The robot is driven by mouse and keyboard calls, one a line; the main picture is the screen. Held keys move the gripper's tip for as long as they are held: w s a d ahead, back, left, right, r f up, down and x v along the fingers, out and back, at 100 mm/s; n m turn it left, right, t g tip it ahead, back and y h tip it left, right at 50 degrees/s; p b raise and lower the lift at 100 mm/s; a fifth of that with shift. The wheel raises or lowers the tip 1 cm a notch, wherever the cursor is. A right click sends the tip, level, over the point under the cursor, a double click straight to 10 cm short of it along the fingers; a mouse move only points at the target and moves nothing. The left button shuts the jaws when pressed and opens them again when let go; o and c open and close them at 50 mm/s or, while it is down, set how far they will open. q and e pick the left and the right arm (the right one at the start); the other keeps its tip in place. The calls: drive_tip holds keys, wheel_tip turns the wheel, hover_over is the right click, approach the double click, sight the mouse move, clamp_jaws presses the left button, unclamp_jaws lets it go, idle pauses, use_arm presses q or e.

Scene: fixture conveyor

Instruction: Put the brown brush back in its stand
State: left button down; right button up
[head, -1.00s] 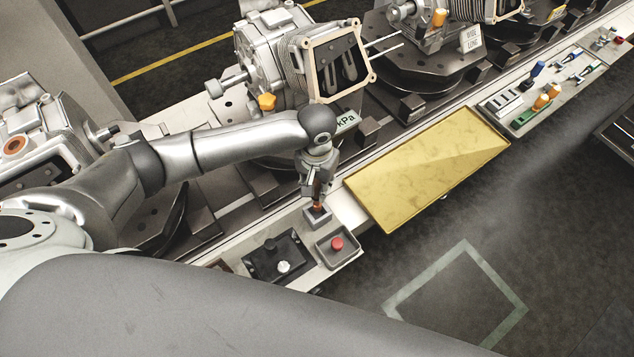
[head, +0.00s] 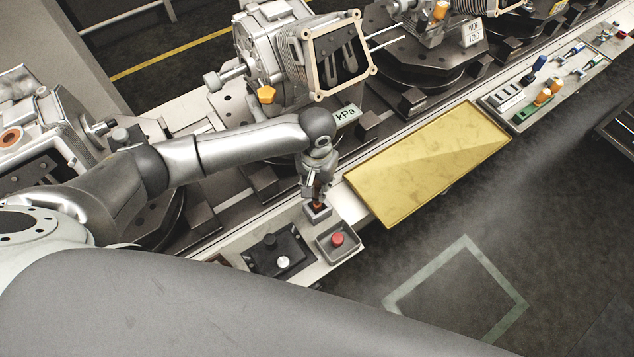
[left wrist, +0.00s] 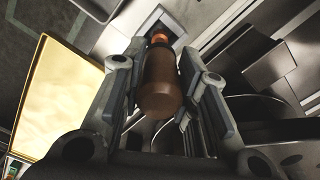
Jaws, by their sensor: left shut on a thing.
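My left gripper (head: 318,190) points down over the small square stand (head: 318,211) on the conveyor's edge rail. It is shut on the brown brush, whose brown handle (left wrist: 160,84) lies between the two fingers in the left wrist view. The orange lower part of the brush (head: 317,204) is at the stand's opening in the head view. The stand (left wrist: 152,22) also shows beyond the brush in the left wrist view. The brush's lower end is hidden, so I cannot tell how deep it sits. My right gripper is not in view.
A red button box (head: 337,240) and a black control panel (head: 280,262) sit close to the stand. A yellow tray (head: 430,165) lies to its right. Engine housings (head: 275,50) on round fixtures line the conveyor behind. A kPa sign (head: 346,114) stands near my forearm.

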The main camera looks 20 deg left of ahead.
use_arm(q)
drive_tip(key=shift+f+b, duration=0.6)
drive_tip(key=shift+f, duration=1.1)
drive_tip(key=c, duration=1)
unclamp_jaws()
drive_tip(key=shift+c, duration=0.2)
wheel_tip(320, 180, up, 12)
